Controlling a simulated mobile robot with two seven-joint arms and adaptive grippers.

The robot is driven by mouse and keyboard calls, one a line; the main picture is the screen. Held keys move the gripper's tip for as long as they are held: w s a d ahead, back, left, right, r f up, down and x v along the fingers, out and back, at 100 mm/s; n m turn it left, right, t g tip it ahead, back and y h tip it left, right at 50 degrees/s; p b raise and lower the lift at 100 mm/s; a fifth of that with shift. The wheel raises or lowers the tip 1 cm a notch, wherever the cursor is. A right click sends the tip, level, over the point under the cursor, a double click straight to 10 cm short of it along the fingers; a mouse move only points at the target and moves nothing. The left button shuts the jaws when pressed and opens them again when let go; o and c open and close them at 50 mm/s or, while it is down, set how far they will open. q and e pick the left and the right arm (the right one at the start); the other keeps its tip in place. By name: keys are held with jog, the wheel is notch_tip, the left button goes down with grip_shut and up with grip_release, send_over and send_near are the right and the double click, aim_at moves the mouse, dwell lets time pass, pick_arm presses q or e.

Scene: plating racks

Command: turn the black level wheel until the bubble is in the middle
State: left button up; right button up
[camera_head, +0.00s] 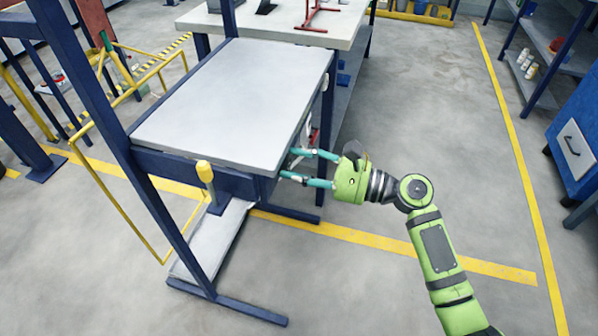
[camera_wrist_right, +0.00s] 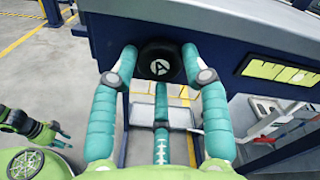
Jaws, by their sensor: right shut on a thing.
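The black level wheel (camera_wrist_right: 160,61) is round with a pale A-shaped mark on its face. It sits on the dark blue frame edge under the tabletop in the right wrist view. My right gripper (camera_head: 291,164) reaches in from the right, under the table's right edge. Its teal fingertips are shut on the wheel, one on each side, in the wrist view (camera_wrist_right: 158,72). The yellow level vial (camera_wrist_right: 281,72) with dark marks is set in the frame right of the wheel; I cannot tell where its bubble lies.
The grey tabletop (camera_head: 240,95) lies above the wheel on a blue frame (camera_head: 112,130). A yellow-topped post (camera_head: 205,172) stands at its front edge. A second table (camera_head: 345,30) is behind. The floor (camera_head: 400,270) right of the table is mostly clear around my arm.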

jog(key=shift+d+f+n, duration=0.1)
jog(key=shift+f+n, duration=0.25)
jog(key=shift+n, duration=0.15)
jog(key=shift+n+b, duration=0.4)
jog(key=shift+b, duration=0.15)
jog(key=n+b, duration=0.2)
jog(key=shift+n, duration=0.4)
jog(key=shift+n+b, duration=0.75)
jog(key=shift+n, duration=0.15)
jog(key=shift+w+n+b, duration=0.1)
jog(key=shift+n+b, duration=0.7)
jog(key=shift+n, duration=0.1)
jog(key=shift+r+n+b, duration=0.1)
jog(key=shift+n+b, duration=0.55)
jog(key=shift+n, duration=0.15)
jog(key=n+b, duration=0.2)
jog(key=shift+r+n, duration=0.25)
jog(key=shift+n, duration=0.15)
pick_arm(q)
notch_tip(320, 180, up, 8)
jog(key=w+d+g, duration=0.2)
jog(key=shift+w+r+n, duration=0.2)
jog(key=shift+w+n, duration=0.05)
jog(key=shift+n, duration=0.15)
pick_arm(e)
jog(key=shift+r+n, duration=0.15)
jog(key=shift+n, duration=0.15)
